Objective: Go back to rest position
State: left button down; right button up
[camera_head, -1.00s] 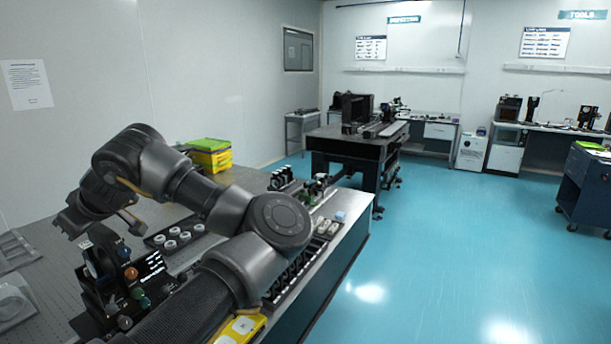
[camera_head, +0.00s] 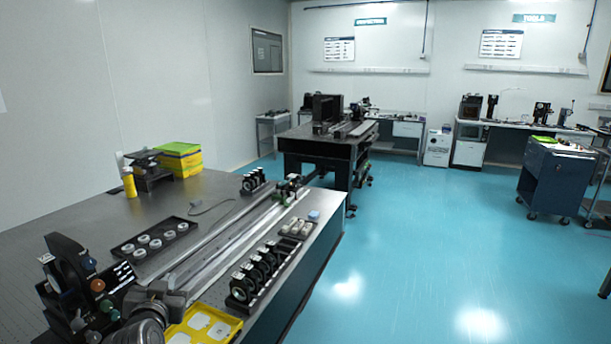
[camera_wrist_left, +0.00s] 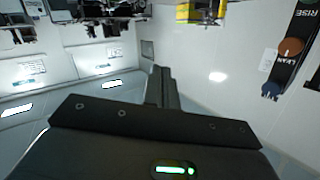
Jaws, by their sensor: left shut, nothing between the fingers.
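My left gripper (camera_head: 162,296) shows low at the bottom edge of the head view, above the near part of the optical table (camera_head: 70,222). It stands between the dark device with coloured knobs and the yellow tray. In the left wrist view its dark fingers (camera_wrist_left: 161,88) are together with nothing between them; that view looks upside down. Most of my left arm is out of the head view. My right gripper is not in view.
Close by are the knobbed device (camera_head: 75,285), a yellow tray (camera_head: 208,326), a metal rail (camera_head: 225,245), a tray of round parts (camera_head: 155,240) and a row of mounted optics (camera_head: 258,275). Yellow-green boxes (camera_head: 180,160) stand farther back. Blue floor (camera_head: 430,240) is open at right.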

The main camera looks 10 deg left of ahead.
pick_arm(q)
jog(key=s+d+f+m+g+h, duration=0.1)
jog(key=s+d+f+g+h, duration=0.1)
jog(key=s+d+f, duration=0.3)
jog(key=d+f+m+g+h, duration=0.1)
jog(key=d+f+h, duration=0.15)
jog(key=f, duration=0.45)
jog(key=s+d+f+m+g+h, duration=0.1)
jog(key=s+d+f+g, duration=0.45)
jog(key=s, duration=0.55)
jog(key=s+d+f+m+g+h, duration=0.1)
jog(key=s+d+f+g+h, duration=0.15)
jog(key=s+d+f, duration=0.6)
jog(key=s+a+f+g+y+b, duration=0.1)
jog(key=s+a+f+b, duration=0.15)
jog(key=f, duration=1.25)
jog(key=s+a+f+b, duration=0.1)
jog(key=f+b, duration=0.2)
jog(key=f, duration=1.3)
jog(key=s+a+f+b, duration=0.2)
jog(key=s+f, duration=0.6)
jog(key=f, duration=0.2)
jog(key=s+a+f+g+b, duration=0.1)
jog(key=s+f+b, duration=0.2)
jog(key=s+f, duration=0.5)
notch_tip(320, 180, down, 4)
jog(key=shift+s+a+r+m, duration=0.15)
jog(key=shift+a+r+m, duration=0.05)
jog(key=shift+a+m, duration=0.15)
